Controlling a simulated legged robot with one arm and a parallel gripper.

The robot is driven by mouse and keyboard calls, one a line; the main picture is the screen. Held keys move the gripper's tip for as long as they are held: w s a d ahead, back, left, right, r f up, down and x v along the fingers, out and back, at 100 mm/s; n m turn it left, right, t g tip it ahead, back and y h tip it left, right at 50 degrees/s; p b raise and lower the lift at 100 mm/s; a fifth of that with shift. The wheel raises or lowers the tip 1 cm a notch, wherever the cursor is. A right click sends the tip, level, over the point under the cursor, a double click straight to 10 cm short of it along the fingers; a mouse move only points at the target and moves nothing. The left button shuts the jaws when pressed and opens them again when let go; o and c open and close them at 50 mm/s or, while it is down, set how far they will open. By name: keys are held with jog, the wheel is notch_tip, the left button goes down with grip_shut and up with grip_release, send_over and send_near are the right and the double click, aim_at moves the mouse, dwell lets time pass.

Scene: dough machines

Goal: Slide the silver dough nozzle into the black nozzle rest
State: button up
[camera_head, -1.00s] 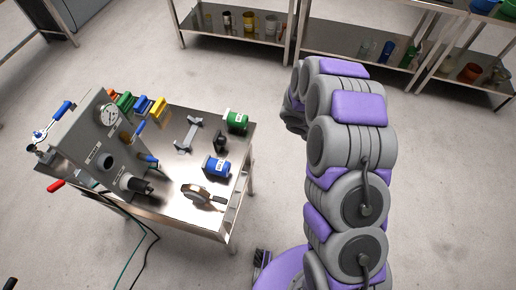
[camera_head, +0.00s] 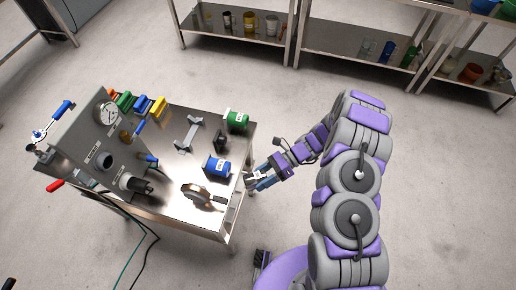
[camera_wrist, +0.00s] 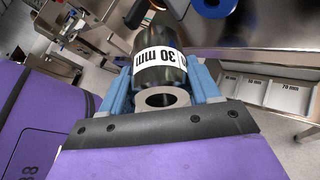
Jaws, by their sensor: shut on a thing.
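My gripper (camera_head: 254,182) is just off the right edge of the steel table. In the wrist view its blue fingers (camera_wrist: 168,88) are shut around the nozzle (camera_wrist: 165,60), a shiny, dark-reflecting metal cylinder with a white "30 mm" label and a grey ring end with a round hole facing the camera. The nozzle is small and partly covered by the fingers in the head view. A small upright black piece (camera_head: 220,140) on the table, between the green and blue canisters, may be the nozzle rest; I cannot tell for certain. The nozzle is apart from it.
The steel table (camera_head: 170,190) carries a grey machine (camera_head: 100,150), a green canister (camera_head: 237,121), a blue canister (camera_head: 216,167), a grey bracket (camera_head: 187,133) and a round-headed tool (camera_head: 197,193). A labelled compartment tray (camera_wrist: 275,95) is along the table side.

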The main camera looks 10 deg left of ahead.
jog(key=w+a+m+t+y, duration=0.1)
jog(key=w+m+t, duration=0.2)
jog(key=w, duration=0.3)
jog(key=w+a+f+m+t+y, duration=0.1)
jog(key=w+a+m+t+y, duration=0.1)
jog(key=w+m+t, duration=0.2)
jog(key=shift+w+a+f+m+t+y, duration=0.25)
jog(key=shift+w+a+m+t+y, duration=0.05)
jog(key=shift+w, duration=0.85)
jog(key=shift+w+a+f+b, duration=0.1)
jog(key=shift+a+b, duration=0.6)
jog(key=shift+a, duration=0.65)
jog(key=shift+w+a+b, duration=0.1)
jog(key=shift+a+b, duration=0.6)
jog(key=shift+a, duration=0.9)
